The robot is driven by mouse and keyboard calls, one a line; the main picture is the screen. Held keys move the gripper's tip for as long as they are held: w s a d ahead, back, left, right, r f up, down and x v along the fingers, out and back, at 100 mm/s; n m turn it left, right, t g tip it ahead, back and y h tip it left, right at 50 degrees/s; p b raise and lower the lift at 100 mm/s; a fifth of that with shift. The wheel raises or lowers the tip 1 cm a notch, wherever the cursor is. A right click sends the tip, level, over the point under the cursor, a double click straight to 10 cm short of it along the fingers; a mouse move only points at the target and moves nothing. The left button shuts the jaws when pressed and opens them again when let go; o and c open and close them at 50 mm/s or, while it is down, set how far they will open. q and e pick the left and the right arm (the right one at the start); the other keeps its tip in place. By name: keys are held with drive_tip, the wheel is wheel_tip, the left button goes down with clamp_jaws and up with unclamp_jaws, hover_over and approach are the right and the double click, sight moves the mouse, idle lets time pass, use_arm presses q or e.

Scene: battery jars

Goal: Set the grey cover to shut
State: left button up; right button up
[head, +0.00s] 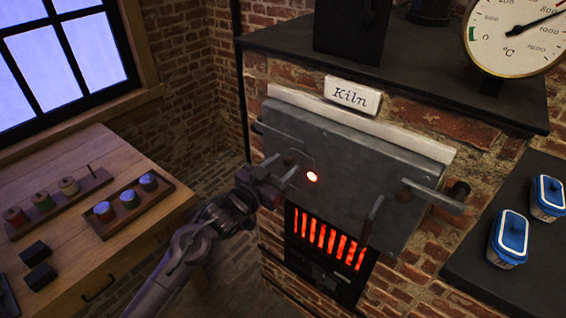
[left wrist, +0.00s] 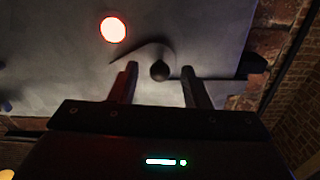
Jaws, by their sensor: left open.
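The grey cover (head: 288,146) is a flat plate on the kiln's grey door (head: 355,170). It sits beside a round glowing peephole (head: 312,177), which is uncovered. In the left wrist view the peephole (left wrist: 113,30) glows at upper left, apart from a dark round knob (left wrist: 160,71). A curved plate edge shows behind the knob. My left gripper (head: 288,172) is at the door, left of the peephole. In the left wrist view its open fingers (left wrist: 160,86) stand either side of the knob; contact cannot be told. My right gripper is not in view.
A barred grate (head: 327,240) glows below the door. A bar handle (head: 432,195) sticks out at the door's right. A wooden table (head: 130,262) with a tray (head: 133,203) stands left. Blue-lidded boxes (head: 511,235) sit on the dark right ledge.

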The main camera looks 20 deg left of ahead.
use_arm(q)
drive_tip(key=shift+w+d, duration=0.15)
drive_tip(key=shift+w, duration=0.2)
clamp_jaws()
